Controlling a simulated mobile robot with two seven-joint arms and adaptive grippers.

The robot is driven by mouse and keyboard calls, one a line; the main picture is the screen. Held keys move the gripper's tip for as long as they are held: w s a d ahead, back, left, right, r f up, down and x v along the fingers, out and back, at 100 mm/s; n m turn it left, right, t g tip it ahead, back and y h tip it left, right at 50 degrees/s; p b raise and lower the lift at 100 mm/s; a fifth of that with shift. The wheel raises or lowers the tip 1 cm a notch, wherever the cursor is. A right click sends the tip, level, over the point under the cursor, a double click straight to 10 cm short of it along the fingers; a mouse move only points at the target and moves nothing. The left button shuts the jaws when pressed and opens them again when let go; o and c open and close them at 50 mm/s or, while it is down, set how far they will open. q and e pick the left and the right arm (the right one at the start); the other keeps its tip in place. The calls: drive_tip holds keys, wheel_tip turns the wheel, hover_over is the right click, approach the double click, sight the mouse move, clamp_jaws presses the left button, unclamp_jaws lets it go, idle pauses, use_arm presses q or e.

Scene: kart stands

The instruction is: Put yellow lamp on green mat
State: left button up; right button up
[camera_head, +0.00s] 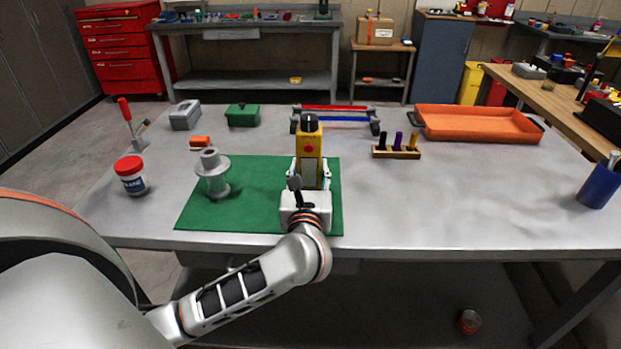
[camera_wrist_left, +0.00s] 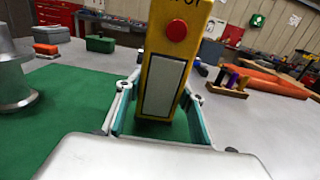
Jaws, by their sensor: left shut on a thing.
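The yellow lamp (camera_head: 309,148) stands upright over the right part of the green mat (camera_head: 250,172) in the head view. It has a dark top and a red button. My left gripper (camera_head: 310,183) is shut on the lamp's lower part, with a finger on each side. In the left wrist view the lamp (camera_wrist_left: 168,62) fills the space between the fingers of the gripper (camera_wrist_left: 158,118), and its lower end is at the green mat (camera_wrist_left: 75,120). I cannot tell whether it touches the mat. My right gripper is not in view.
A grey metal spool (camera_head: 213,174) stands on the mat's left part. A red-lidded jar (camera_head: 131,175) is left of the mat. Behind are an orange block (camera_head: 200,142), a green box (camera_head: 242,115) and a holder (camera_head: 397,152) with pegs. The table's right front is clear.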

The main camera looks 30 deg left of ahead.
use_arm(q)
wheel_tip(320, 180, down, 2)
drive_tip(key=shift+f, duration=0.1)
drive_tip(key=shift+f, duration=0.15)
drive_tip(key=o, duration=1.4)
